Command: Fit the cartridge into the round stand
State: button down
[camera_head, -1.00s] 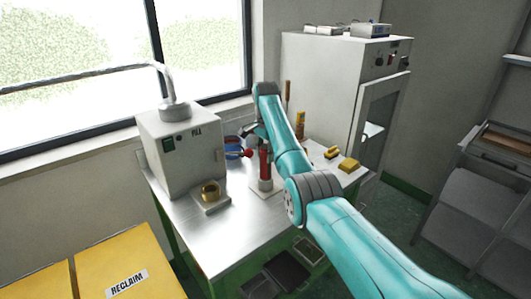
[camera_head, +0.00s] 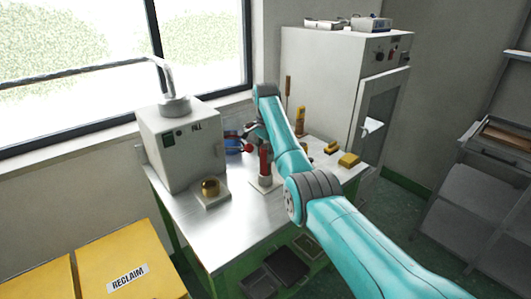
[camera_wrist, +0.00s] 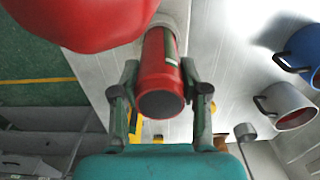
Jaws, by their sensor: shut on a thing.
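The cartridge is a red cylinder with a dark end face and a pale strip on its side. It stands roughly upright in the head view (camera_head: 265,160) and fills the middle of the wrist view (camera_wrist: 159,72). My gripper (camera_wrist: 161,88) is shut on it, one finger on each side. The round stand is a pale round piece on a light base plate (camera_head: 262,187), directly below the cartridge. Part of the stand shows beyond the cartridge in the wrist view (camera_wrist: 172,16). I cannot tell how far the cartridge sits in it.
A red ball knob (camera_head: 247,148) is close by and looms large in the wrist view (camera_wrist: 75,20). A grey machine (camera_head: 182,150) with a gold pot (camera_head: 210,187) stands left. Blue (camera_wrist: 302,50) and grey mugs (camera_wrist: 287,105) stand nearby. Yellow blocks (camera_head: 348,160) lie right.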

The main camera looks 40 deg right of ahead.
jog(key=shift+f, duration=0.15)
jog(key=c, duration=0.5)
grip_release()
notch_tip(320, 180, up, 12)
dwell(0.8)
